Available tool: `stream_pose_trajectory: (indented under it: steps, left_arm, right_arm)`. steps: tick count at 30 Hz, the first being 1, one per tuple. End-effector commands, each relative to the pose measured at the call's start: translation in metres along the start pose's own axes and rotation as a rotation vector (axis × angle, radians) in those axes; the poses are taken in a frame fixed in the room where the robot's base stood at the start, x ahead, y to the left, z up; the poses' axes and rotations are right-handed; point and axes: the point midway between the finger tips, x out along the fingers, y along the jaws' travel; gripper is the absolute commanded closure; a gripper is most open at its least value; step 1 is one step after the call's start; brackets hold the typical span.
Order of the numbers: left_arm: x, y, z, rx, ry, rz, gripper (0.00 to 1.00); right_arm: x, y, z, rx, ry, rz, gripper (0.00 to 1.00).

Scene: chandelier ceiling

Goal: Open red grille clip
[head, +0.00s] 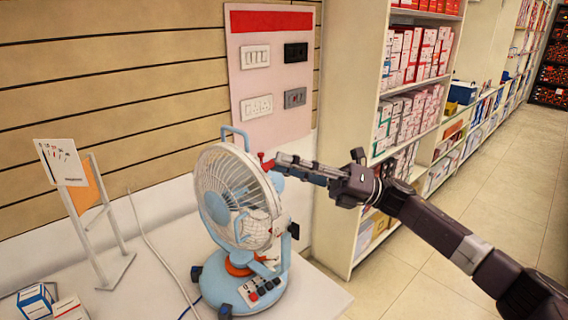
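A light-blue table fan (244,215) with a white wire grille stands on the white counter. The small red grille clip (266,162) shows at the upper right edge of the grille. My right gripper (279,164) reaches in from the right, with its fingertips right at the clip. The fingers lie close together and partly cover that spot. I cannot tell whether they touch or grip the clip. My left gripper is not in view.
A white-and-orange display stand (84,215) and small boxes (36,301) are on the counter's left. A white cable (155,245) runs behind the fan. A switch panel (270,75) hangs on the slatted wall. Stocked shelves (403,115) stand behind my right arm.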

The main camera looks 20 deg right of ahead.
Motion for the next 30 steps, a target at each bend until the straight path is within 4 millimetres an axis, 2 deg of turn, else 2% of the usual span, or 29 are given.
stream_pose_trajectory:
  steps: [9,15,21,30]
  left_arm:
    - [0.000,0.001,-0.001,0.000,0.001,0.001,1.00]
    - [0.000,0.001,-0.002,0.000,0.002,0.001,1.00]
    - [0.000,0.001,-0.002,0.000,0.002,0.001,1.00]
    - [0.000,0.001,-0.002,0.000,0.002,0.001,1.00]
  right_arm:
    - [-0.065,-0.002,0.001,0.002,-0.004,-0.006,0.80]
    - [-0.098,-0.001,0.001,0.000,-0.002,-0.004,0.80]
    - [-0.112,0.000,0.001,-0.001,-0.001,-0.001,0.80]
    - [-0.113,0.000,0.001,-0.001,-0.001,-0.001,0.80]
